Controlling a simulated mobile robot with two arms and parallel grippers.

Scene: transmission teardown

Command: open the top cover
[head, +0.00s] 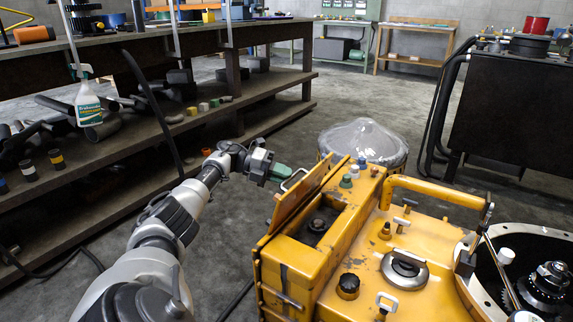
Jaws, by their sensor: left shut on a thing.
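The top cover (300,197) is a narrow, worn yellow-brown panel on the left side of the yellow transmission housing (340,251). It stands tilted up along the left edge of a long opening (316,222), where a dark round part shows inside. A pale loop handle (294,177) sits on the cover's outer side. My left gripper (284,174), with green at its tip, comes in from the left and is shut on this handle. Its fingertips are small and partly hidden. My right gripper is not in view.
A plastic-covered drum (364,141) stands behind. A dark workbench (130,45) with shelves lines the left; bare floor lies between.

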